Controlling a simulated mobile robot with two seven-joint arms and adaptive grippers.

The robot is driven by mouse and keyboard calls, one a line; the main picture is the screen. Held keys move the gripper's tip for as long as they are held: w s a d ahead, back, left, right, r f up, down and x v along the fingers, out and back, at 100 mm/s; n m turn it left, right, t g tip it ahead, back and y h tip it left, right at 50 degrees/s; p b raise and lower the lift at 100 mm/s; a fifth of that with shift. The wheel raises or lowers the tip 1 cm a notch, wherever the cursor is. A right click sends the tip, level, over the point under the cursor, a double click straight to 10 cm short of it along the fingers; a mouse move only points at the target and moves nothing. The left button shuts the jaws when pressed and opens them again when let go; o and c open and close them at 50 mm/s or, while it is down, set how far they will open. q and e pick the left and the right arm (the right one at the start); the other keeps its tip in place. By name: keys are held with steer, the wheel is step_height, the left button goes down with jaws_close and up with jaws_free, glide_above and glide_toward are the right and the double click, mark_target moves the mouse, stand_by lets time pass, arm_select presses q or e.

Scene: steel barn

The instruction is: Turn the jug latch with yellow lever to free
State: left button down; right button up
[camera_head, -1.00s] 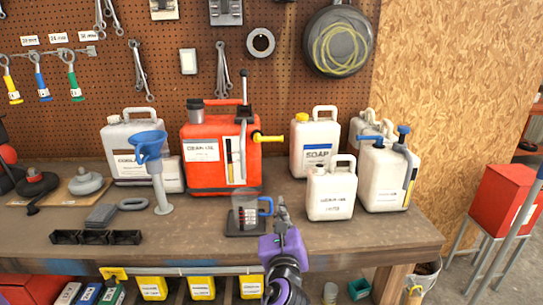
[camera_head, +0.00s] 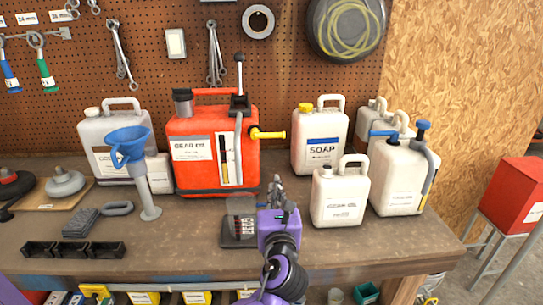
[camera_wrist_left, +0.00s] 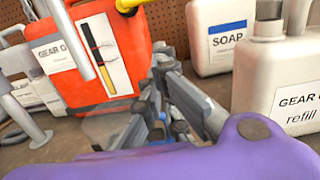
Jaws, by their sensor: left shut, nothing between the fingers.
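The red gear oil jug (camera_head: 190,180) stands upright on the workbench. It also shows in the left wrist view (camera_wrist_left: 75,100). A yellow lever (camera_head: 268,134) sticks out to the right from its upper right side; its yellow part shows at the top edge of the left wrist view (camera_wrist_left: 130,4). My left gripper (camera_head: 275,183), with a purple body, is shut and empty. It is in front of the jug and below the lever, apart from it. In the left wrist view its fingers (camera_wrist_left: 163,52) point towards the gap right of the jug. My right gripper is not in view.
A dark counter device (camera_head: 240,225) stands just left of my gripper. White jugs (camera_head: 340,205) and the soap jug (camera_head: 320,150) stand to the right. A blue funnel (camera_head: 128,140) on a stand is at left. A black tray (camera_head: 73,250) lies near the front edge.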

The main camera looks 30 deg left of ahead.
mark_target(268, 134)
arm_select(q)
steer(key=w+a+r+p, duration=0.1)
steer(key=w+a+r, duration=0.3)
steer(key=w, duration=0.5)
steer(key=shift+w+a+r, duration=0.2)
steer(key=shift+w+a, duration=0.05)
steer(key=shift+a, duration=0.55)
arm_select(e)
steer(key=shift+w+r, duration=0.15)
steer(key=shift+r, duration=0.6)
arm_select(q)
steer(key=shift+w, duration=0.1)
steer(key=shift+n, duration=0.3)
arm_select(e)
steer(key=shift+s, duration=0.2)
